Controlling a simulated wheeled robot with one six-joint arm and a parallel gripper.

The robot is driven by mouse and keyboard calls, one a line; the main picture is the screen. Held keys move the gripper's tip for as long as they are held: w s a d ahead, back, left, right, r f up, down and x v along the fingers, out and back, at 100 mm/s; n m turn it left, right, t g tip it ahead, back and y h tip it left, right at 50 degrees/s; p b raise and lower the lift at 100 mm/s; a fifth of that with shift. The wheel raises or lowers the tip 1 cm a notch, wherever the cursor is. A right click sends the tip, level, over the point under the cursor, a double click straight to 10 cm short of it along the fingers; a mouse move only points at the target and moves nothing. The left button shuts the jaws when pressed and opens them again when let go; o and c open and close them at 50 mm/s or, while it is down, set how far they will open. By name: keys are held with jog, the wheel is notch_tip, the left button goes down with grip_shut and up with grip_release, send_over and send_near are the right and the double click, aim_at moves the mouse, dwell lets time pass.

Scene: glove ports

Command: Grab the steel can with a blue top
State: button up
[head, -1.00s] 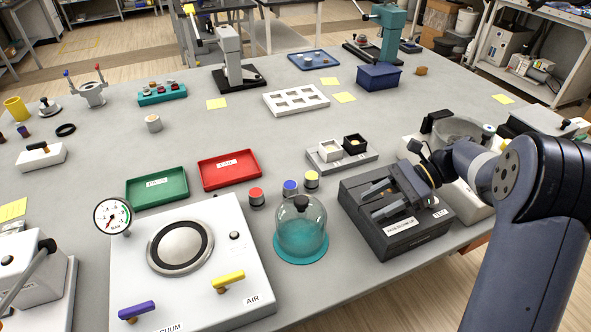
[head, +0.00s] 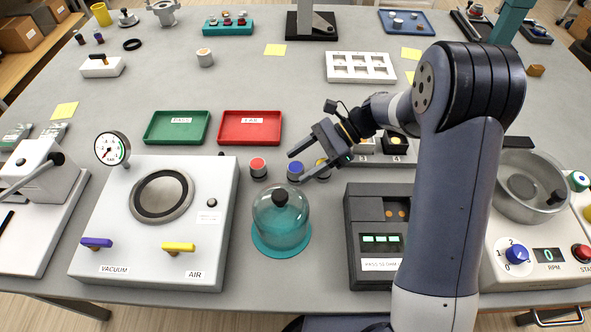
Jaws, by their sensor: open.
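The steel can with a blue top (head: 295,171) stands upright on the grey bench, behind the glass dome and between two similar cans. My gripper (head: 298,166) is open, reaching in from the right. In the picture its fingertips lie on either side of the blue top. I cannot tell whether the fingers are around the can or above it, and no grip shows. The can's right side is partly hidden by the lower finger. A can with a red top (head: 258,168) stands to the left. A can with a yellow top (head: 321,163) stands to the right, largely covered by my gripper.
A glass dome on a teal base (head: 281,240) stands just in front of the cans. A red tray (head: 250,140) and green tray (head: 177,140) lie behind. A white vacuum box (head: 225,240) is at left, a dark tester (head: 370,230) at right.

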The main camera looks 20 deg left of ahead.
jog(key=shift+c, duration=0.3)
jog(key=c, duration=1.1)
